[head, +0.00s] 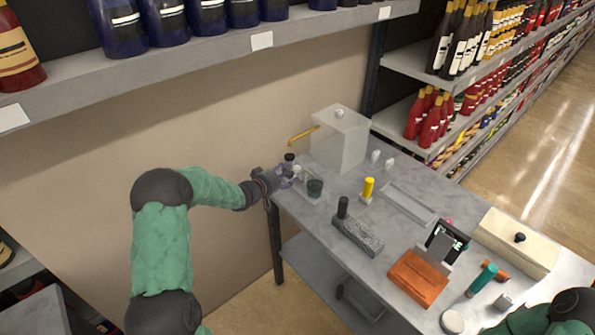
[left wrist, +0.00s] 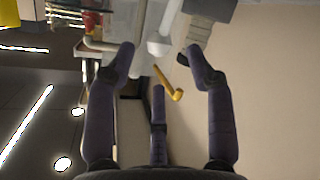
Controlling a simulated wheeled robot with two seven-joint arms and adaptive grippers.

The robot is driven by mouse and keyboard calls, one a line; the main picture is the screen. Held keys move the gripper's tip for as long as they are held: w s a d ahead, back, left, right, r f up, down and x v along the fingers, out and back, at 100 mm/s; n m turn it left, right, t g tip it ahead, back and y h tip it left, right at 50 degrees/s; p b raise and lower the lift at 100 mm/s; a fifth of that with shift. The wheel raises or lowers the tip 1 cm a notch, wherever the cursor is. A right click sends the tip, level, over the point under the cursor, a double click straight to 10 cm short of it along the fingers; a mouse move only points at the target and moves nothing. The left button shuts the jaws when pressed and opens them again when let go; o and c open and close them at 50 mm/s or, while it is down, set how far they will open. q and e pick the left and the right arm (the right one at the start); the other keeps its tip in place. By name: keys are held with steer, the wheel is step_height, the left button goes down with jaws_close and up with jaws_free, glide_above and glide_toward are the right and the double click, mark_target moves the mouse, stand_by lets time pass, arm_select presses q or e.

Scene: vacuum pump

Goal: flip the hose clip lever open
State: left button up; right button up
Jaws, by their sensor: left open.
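A yellow lever-like piece (head: 303,135) sticks out from the left side of a pale box-shaped unit (head: 340,142) at the back of the table. I cannot tell for sure whether it is the clip lever. In the left wrist view a bent yellow piece (left wrist: 168,84) shows between my fingers, beside a white rounded part (left wrist: 158,46). My left gripper (head: 290,174) is at the table's left end, below and left of the yellow piece, near a dark-capped item. In the left wrist view its purple fingers (left wrist: 160,58) are spread and hold nothing. My right gripper is out of view.
The table (head: 300,207) carries a dark cup (head: 315,188), a yellow-topped item (head: 367,188), a grey textured block (head: 358,236), an orange box (head: 418,279) and a cream box (head: 515,240). A bottle shelf (head: 220,45) overhangs the wall behind.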

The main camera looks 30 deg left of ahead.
mark_target(294, 170)
arm_select(q)
steer(key=b+x, duration=0.1)
steer(key=x, duration=0.5)
steer(key=shift+w+f, duration=0.2)
steer(key=shift+w, duration=0.05)
jaws_close()
